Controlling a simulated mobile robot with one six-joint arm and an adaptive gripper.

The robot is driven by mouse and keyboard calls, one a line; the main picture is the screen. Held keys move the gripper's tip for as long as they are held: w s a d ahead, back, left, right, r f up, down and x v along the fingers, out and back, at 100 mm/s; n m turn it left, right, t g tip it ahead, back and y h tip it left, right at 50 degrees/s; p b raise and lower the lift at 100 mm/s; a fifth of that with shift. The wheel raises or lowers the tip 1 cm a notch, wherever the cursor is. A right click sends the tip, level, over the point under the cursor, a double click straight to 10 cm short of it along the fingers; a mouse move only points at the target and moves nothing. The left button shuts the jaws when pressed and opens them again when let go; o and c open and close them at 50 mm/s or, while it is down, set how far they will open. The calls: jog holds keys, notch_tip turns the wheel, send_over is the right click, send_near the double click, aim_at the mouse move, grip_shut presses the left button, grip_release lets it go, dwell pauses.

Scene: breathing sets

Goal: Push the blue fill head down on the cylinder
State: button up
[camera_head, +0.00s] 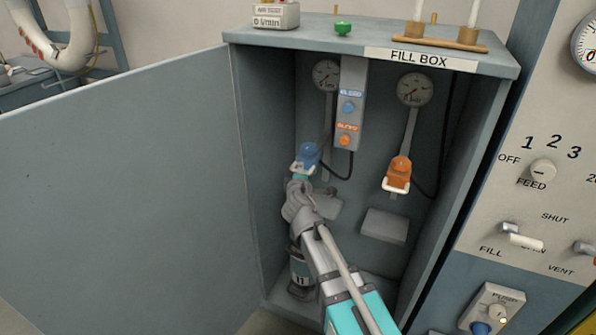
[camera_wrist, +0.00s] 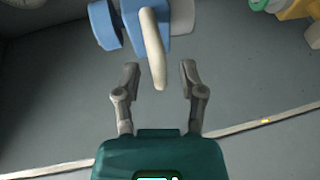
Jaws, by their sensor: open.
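The blue fill head (camera_head: 308,155) with its pale bar handle hangs in the left half of the open fill box. In the wrist view the blue head (camera_wrist: 103,25) is at the top, and its pale handle (camera_wrist: 152,48) points down toward the gap between my fingertips. My gripper (camera_wrist: 158,72) is open, with a grey finger on each side and nothing gripped. In the head view my gripper is just below the blue head, partly hidden by my wrist. A dark cylinder (camera_head: 299,272) with a pale label seems to stand at the box's lower left, mostly hidden behind my arm; its top cannot be seen.
An orange fill head (camera_head: 398,172) hangs to the right above an empty grey bracket (camera_head: 384,226). A grey switch panel (camera_head: 349,108) and gauges are on the back wall. The box door (camera_head: 125,190) is open at left; the control panel (camera_head: 540,210) stands at right.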

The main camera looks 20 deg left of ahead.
jog(key=shift+w+f, duration=0.1)
jog(key=shift+w, duration=0.45)
jog(key=shift+a, duration=0.15)
jog(key=shift+s, duration=0.1)
grip_shut()
